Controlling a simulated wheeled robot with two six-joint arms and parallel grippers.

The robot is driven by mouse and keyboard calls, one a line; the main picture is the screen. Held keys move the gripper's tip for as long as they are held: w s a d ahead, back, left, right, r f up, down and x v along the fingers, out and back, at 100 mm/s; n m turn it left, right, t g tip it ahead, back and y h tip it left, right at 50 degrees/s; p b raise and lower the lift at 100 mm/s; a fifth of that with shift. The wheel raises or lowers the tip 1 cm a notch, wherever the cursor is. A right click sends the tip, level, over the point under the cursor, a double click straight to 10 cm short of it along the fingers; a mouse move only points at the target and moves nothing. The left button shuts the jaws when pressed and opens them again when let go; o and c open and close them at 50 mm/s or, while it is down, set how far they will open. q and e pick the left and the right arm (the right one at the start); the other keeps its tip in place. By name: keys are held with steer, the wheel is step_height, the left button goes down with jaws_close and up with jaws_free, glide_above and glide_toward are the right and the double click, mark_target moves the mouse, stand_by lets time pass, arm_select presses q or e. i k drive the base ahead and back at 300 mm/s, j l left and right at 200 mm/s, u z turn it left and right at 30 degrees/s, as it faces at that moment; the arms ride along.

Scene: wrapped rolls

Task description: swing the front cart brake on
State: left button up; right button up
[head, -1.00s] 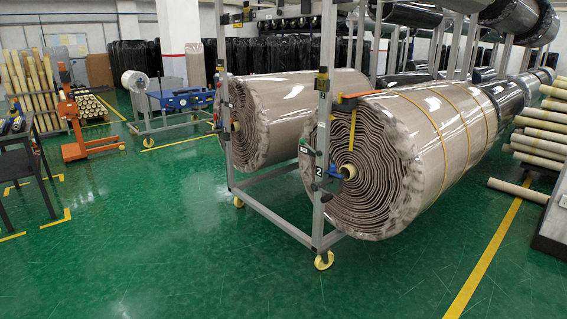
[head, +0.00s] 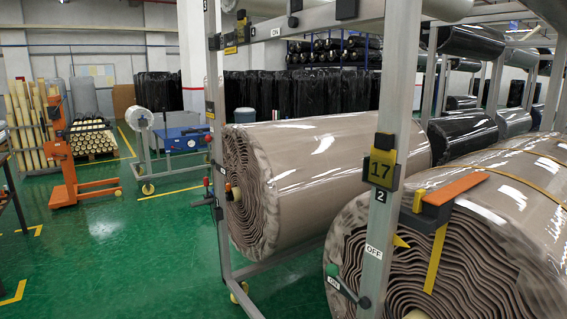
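A grey metal cart frame (head: 392,130) stands close on the right, holding a large beige wrapped roll (head: 450,275). A white OFF label (head: 374,252) is on the post above the pivot. I cannot tell for sure that this lever is the brake. The cart's near wheel is out of view. Neither of my grippers is in view.
An orange lifter (head: 63,160) and a blue-topped trolley (head: 182,138) stand left. Green floor (head: 110,260) is open there.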

mark_target(208, 138)
steer(key=i+l+u, duration=0.3)
steer(key=i, duration=0.25)
steer(key=i+l+u, duration=0.35)
steer(key=i, duration=0.2)
steer(key=i+j+z, duration=0.15)
steer(key=z, duration=0.3)
steer(key=i+j+z, duration=0.15)
steer(key=j+z, duration=0.4)
steer(key=z, duration=0.3)
steer(key=i, duration=0.05)
